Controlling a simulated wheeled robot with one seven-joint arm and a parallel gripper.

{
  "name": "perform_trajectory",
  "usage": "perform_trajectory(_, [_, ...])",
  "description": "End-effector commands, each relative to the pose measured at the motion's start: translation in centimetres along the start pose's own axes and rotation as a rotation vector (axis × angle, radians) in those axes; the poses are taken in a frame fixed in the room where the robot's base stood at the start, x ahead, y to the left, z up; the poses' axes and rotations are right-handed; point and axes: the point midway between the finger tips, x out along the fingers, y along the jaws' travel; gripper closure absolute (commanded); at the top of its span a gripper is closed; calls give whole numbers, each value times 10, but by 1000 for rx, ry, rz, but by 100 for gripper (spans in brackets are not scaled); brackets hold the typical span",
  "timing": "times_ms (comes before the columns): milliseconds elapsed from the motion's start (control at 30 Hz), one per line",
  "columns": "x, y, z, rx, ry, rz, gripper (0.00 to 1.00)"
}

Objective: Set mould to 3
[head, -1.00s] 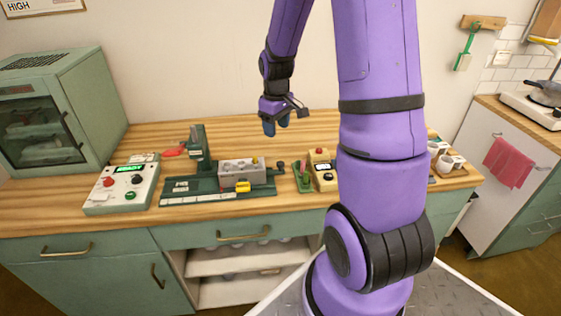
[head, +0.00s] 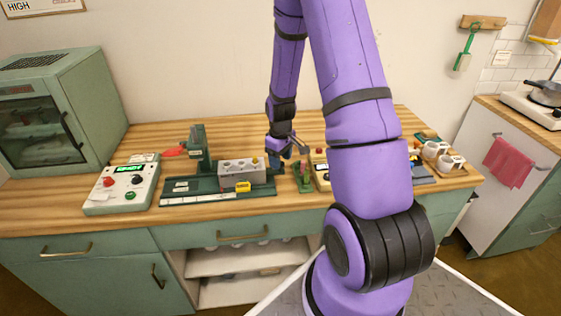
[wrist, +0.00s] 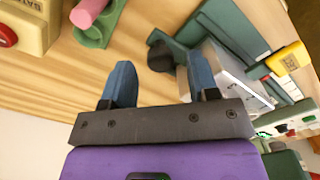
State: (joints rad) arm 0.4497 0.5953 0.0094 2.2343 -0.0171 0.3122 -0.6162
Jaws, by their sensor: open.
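The mould, a grey block (head: 238,171), sits on a dark green rail base (head: 185,199) with a white strip along its front. A yellow tag (head: 243,187) is on the block's front. In the wrist view the block's side (wrist: 232,82) is at the right, with the yellow tag (wrist: 291,58) beyond. A dark round knob (wrist: 160,56) stands at the end of the green base. My gripper (head: 276,165) is just right of the block in the head view. In the wrist view my gripper (wrist: 160,80) is open, its blue fingers either side of the knob, apparently not touching it.
A green holder (wrist: 93,35) with a pink stick (wrist: 88,12) stands close to my gripper, beside a cream box (wrist: 32,22) with a red button. A control box (head: 125,190) and green oven (head: 45,125) stand at the left. White cups (head: 447,161) are at the right.

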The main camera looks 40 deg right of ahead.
Motion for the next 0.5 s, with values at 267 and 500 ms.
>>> perform_trajectory(267, [13,0,0,0,0,0,46])
perform_trajectory(500, [13,0,0,0,0,0,48])
